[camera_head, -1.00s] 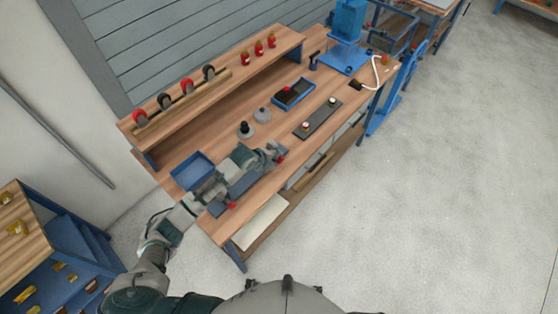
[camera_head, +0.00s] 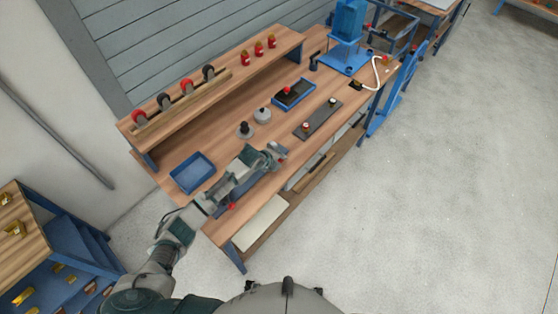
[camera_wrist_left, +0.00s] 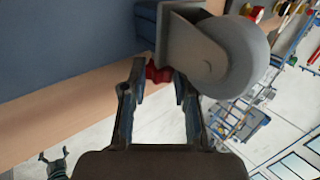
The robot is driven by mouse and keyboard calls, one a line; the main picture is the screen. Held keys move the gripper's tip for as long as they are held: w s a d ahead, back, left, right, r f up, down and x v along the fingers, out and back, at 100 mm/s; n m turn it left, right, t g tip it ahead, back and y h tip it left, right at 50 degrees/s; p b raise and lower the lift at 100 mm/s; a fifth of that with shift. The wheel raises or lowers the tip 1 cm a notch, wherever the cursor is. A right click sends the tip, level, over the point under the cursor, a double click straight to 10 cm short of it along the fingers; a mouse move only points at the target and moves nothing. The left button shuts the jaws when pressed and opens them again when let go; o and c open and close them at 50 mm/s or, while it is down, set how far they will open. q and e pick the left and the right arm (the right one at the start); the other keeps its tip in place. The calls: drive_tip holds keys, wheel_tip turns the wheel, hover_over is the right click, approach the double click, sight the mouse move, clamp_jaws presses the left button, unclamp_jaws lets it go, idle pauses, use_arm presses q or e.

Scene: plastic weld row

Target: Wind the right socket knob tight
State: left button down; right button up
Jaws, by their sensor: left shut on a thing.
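The blue socket fixture (camera_head: 262,186) lies along the bench's front edge, mostly hidden under my left arm. A red knob (camera_head: 231,206) shows at its left end. My left gripper (camera_head: 278,153) is at the fixture's right end. In the left wrist view the right socket knob (camera_wrist_left: 158,72), red, sits between the fingertips of the left gripper (camera_wrist_left: 160,78), which is shut on it. A grey wheel in a bracket (camera_wrist_left: 238,52) stands close beside the right finger there.
A blue tray (camera_head: 192,173) and two grey round parts stand behind my arm. A dark plate (camera_head: 318,119) with two knobs lies to the right. A raised shelf (camera_head: 220,83) holds wheels and red items. The floor (camera_head: 430,200) is clear.

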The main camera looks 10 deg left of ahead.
use_arm(q)
drive_tip(key=shift+r+g+p, duration=0.1)
drive_tip(key=shift+g+p, duration=0.2)
drive_tip(key=shift+p, duration=0.05)
drive_tip(key=shift+w+d+r+y, duration=0.1)
drive_tip(key=shift+y, duration=0.2)
drive_tip(key=shift+w+g+y+p, duration=0.1)
drive_tip(key=shift+g+y+p, duration=0.3)
drive_tip(key=shift+g+p, duration=0.3)
drive_tip(key=shift+d+g, duration=0.1)
drive_tip(key=shift+g, duration=0.2)
drive_tip(key=shift+w+g+y+b, duration=0.15)
drive_tip(key=shift+g+y+b, duration=0.15)
drive_tip(key=shift+g+y, duration=0.35)
drive_tip(key=shift+d+g+y+b, duration=0.15)
drive_tip(key=shift+g+y+b, duration=0.3)
drive_tip(key=shift+g+b, duration=0.3)
drive_tip(key=shift+b, duration=0.45)
drive_tip(key=shift+y, duration=0.3)
use_arm(e)
drive_tip(key=shift+w+a+r, duration=0.1)
drive_tip(key=shift+w+a, duration=0.05)
drive_tip(key=shift+w, duration=0.6)
drive_tip(key=shift+w+a, duration=0.1)
drive_tip(key=shift+w, duration=0.65)
